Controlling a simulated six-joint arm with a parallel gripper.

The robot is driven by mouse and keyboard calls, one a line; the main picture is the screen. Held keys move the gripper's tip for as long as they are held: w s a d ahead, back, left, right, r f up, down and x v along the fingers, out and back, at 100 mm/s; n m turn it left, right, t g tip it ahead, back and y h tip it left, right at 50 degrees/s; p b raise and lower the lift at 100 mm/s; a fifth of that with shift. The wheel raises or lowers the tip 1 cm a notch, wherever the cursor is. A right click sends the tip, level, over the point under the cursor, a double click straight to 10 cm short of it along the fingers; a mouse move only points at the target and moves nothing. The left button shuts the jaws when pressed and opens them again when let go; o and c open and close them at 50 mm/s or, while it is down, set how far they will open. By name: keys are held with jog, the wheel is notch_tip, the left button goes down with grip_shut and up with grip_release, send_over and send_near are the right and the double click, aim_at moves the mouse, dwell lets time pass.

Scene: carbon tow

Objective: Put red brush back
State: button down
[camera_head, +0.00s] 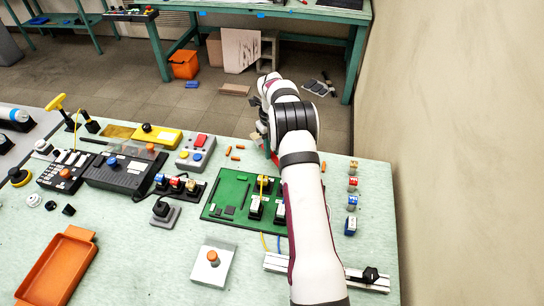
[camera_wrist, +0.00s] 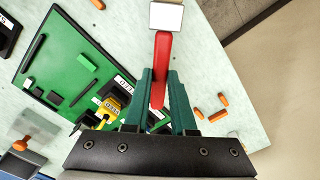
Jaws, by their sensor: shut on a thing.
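The red brush (camera_wrist: 163,60) shows in the wrist view as a red handle with a pale, block-like head at the top of the picture. My gripper (camera_wrist: 160,80) is shut on the red handle, with one green finger on each side. The pale head points away from the gripper. Whether the brush touches the table cannot be told.
A green circuit board (camera_head: 232,196) lies left of my arm, with orange pieces (camera_head: 236,157) behind it. Several small blocks (camera_head: 352,182) line the right edge. Control boxes (camera_head: 127,172) and an orange tray (camera_head: 57,268) fill the left. A white plate (camera_head: 212,264) lies in front.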

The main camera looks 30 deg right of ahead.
jog(key=shift+f, duration=1.6)
jog(key=c, duration=0.7)
grip_release()
jog(key=shift+f, duration=0.15)
jog(key=shift+c, duration=0.2)
